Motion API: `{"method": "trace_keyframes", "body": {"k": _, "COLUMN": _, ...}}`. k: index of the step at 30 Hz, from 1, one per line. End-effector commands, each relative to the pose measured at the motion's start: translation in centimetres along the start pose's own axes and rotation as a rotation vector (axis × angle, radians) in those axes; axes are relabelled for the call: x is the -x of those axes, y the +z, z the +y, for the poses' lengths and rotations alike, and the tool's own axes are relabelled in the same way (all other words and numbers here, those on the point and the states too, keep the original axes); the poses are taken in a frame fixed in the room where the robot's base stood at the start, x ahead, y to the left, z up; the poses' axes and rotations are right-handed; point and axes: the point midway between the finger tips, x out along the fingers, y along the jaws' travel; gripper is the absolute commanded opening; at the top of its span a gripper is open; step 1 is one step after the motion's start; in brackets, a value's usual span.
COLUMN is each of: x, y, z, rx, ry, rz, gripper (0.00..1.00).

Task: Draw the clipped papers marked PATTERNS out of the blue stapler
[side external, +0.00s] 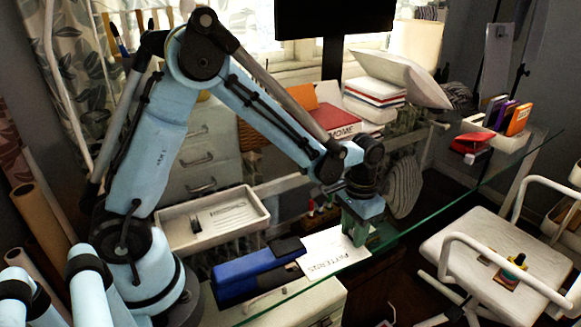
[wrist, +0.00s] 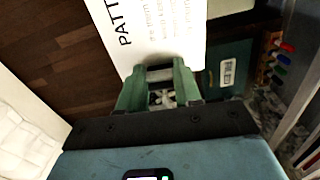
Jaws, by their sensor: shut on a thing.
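The white papers marked PATTERNS (side external: 322,257) lie low over the glass desk, at the right end of the blue stapler (side external: 250,270). Their left edge meets the stapler's dark end; I cannot tell how far they sit inside it. A black piece, perhaps the clip or the stapler's top, lies at that end. My gripper (side external: 354,238) points down at the papers' right part, shut on them. In the wrist view the papers (wrist: 158,30) with the letters PATT reach in from the top to the green fingers of my gripper (wrist: 162,68). The stapler is not clearly visible there.
A white tray (side external: 212,222) stands behind the stapler. Books (side external: 340,120) and a lamp are at the back; a red stapler-like item (side external: 470,144) and an organizer (side external: 508,137) are at the far right. The glass edge (side external: 400,240) runs beside my gripper, with a white chair (side external: 490,250) beyond.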

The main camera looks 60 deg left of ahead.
Motion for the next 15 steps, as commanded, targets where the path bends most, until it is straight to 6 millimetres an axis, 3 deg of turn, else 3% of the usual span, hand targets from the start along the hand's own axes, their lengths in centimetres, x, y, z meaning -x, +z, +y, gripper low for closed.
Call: {"method": "trace_keyframes", "body": {"k": 15, "x": 0.0, "y": -2.4, "z": 0.0, "rx": 0.000, "ry": 0.000, "rz": 0.000, "gripper": 0.03}}
